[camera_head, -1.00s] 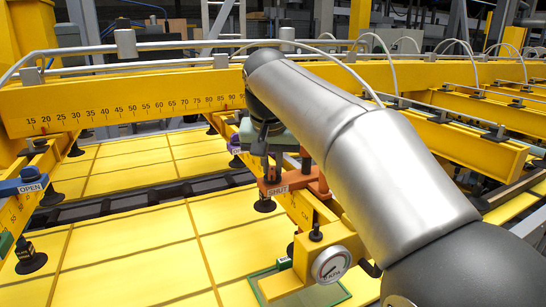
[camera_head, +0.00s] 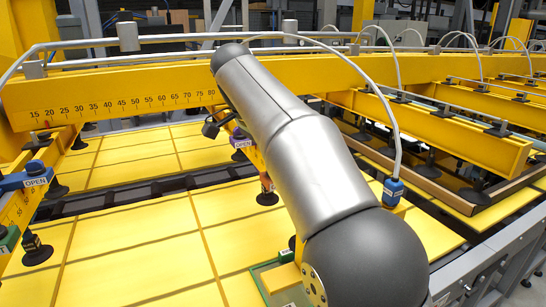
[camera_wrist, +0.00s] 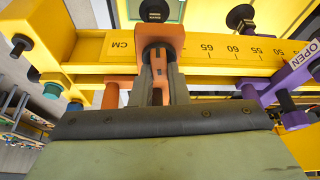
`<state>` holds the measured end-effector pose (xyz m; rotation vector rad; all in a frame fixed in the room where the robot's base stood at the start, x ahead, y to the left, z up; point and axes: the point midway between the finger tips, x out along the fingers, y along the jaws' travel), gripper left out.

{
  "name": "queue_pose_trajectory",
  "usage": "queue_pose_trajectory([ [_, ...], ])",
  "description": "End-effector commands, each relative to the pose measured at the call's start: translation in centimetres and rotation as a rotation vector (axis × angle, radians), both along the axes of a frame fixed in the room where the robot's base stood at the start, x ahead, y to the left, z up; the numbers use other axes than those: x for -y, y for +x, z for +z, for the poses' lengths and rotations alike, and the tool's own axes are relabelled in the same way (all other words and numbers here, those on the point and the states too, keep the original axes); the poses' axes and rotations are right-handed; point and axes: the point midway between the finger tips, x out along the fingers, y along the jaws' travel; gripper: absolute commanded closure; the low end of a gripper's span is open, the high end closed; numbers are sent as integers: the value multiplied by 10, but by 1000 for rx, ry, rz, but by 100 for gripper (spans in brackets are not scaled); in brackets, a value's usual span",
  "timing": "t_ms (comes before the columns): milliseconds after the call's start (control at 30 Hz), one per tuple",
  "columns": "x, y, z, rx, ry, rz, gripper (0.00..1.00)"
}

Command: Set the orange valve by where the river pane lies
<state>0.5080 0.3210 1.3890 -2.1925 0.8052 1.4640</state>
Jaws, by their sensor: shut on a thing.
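The orange valve (camera_wrist: 160,38) is on the yellow beam in the wrist view, beside the end of its centimetre scale. My gripper (camera_wrist: 158,82) is shut on its upright orange lever. In the head view only a small bit of the orange valve (camera_head: 266,184) shows past my arm, and my gripper is hidden. The valve's label is hidden now. A green-edged pane (camera_head: 258,279) lies partly behind my arm near the front; I cannot tell whether it is the river pane.
A purple valve (camera_wrist: 288,95) marked OPEN is close to the right of my gripper; it also shows in the head view (camera_head: 241,142). A blue valve (camera_head: 25,182) marked OPEN is at far left. A long yellow rail with a scale (camera_head: 120,95) crosses behind.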

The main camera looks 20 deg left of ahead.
Motion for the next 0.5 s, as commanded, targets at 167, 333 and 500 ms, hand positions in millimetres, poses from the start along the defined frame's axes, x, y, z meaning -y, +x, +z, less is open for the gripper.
queue_pose_trajectory([
  [167, -1, 1, 1, 3, 2, -87, 100],
  [333, -1, 1, 1, 3, 3, -138, 100],
  [500, -1, 1, 1, 2, 3, -160, 100],
])
